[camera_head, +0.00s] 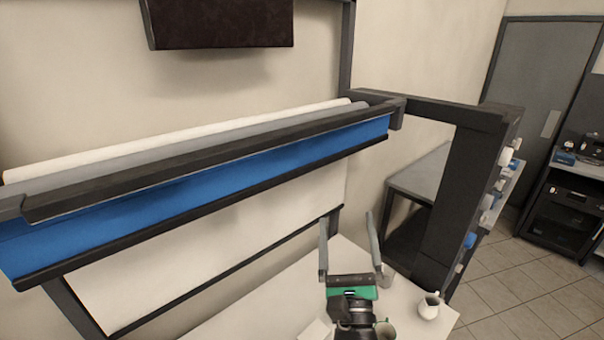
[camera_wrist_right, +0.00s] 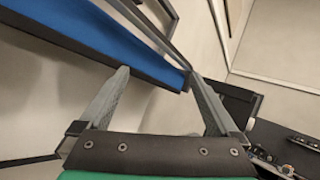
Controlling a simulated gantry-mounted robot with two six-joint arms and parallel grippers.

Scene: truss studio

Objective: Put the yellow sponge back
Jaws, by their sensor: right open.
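I see no yellow sponge in either view. My right gripper (camera_head: 347,218) is open and empty above the white table (camera_head: 265,300), its two grey fingers spread and pointing toward the wall. It also shows in the right wrist view (camera_wrist_right: 158,73), with nothing between the fingers. My left gripper is in neither view.
A long blue and black beam (camera_head: 220,190) with pale rolls on top runs across the left. A small white jug (camera_head: 429,306) and a cup (camera_head: 385,331) stand on the table near my right arm. A dark upright frame (camera_head: 455,195) stands at the right.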

